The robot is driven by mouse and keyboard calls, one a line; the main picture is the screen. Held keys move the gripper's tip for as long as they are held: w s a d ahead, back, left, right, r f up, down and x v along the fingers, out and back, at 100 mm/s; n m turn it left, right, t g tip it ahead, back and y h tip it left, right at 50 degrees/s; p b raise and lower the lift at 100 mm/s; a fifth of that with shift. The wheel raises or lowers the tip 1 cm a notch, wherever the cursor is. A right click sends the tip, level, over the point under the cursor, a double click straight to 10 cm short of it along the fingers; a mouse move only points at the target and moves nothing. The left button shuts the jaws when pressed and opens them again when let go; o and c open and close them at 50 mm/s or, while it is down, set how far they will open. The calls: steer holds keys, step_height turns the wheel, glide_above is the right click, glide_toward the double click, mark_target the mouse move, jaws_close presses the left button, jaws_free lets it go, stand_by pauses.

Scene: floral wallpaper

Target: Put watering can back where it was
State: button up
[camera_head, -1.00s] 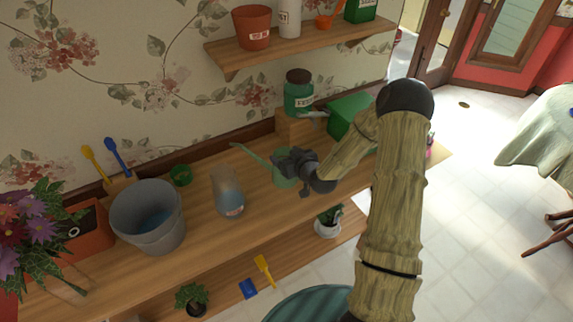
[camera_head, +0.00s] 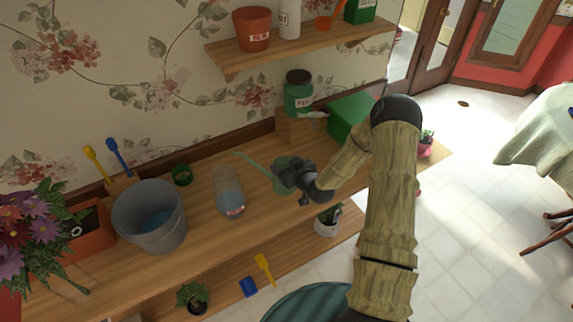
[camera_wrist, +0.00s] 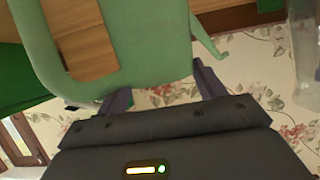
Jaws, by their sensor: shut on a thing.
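The light green watering can (camera_head: 282,172) is at the middle of the wooden bench in the head view, its spout pointing left. My gripper (camera_head: 289,178) is at the can and partly covers its body. In the wrist view the can (camera_wrist: 160,45) fills the top middle, its looped handle at the left and spout at the right. My gripper's two fingers (camera_wrist: 160,90) lie on either side of the can, shut on it. I cannot tell whether its base touches the bench.
A clear jar (camera_head: 229,192) stands left of the can, and a grey bucket (camera_head: 150,215) farther left. A green box (camera_head: 349,118) and a labelled jar (camera_head: 298,92) on a wooden block (camera_head: 296,127) stand behind. A small potted plant (camera_head: 328,219) is on the lower shelf.

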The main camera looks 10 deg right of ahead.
steer(key=shift+f, duration=0.2)
steer(key=o, duration=1.8)
steer(key=shift+r, duration=0.1)
steer(key=shift+o, duration=0.2)
steer(key=shift+r, duration=0.15)
steer(key=shift+s+d, duration=0.1)
steer(key=shift+s, duration=0.15)
steer(key=b+v, duration=0.3)
steer(key=v, duration=0.8)
steer(key=shift+r, duration=0.15)
steer(key=shift+s, duration=0.25)
steer(key=shift+d, duration=0.1)
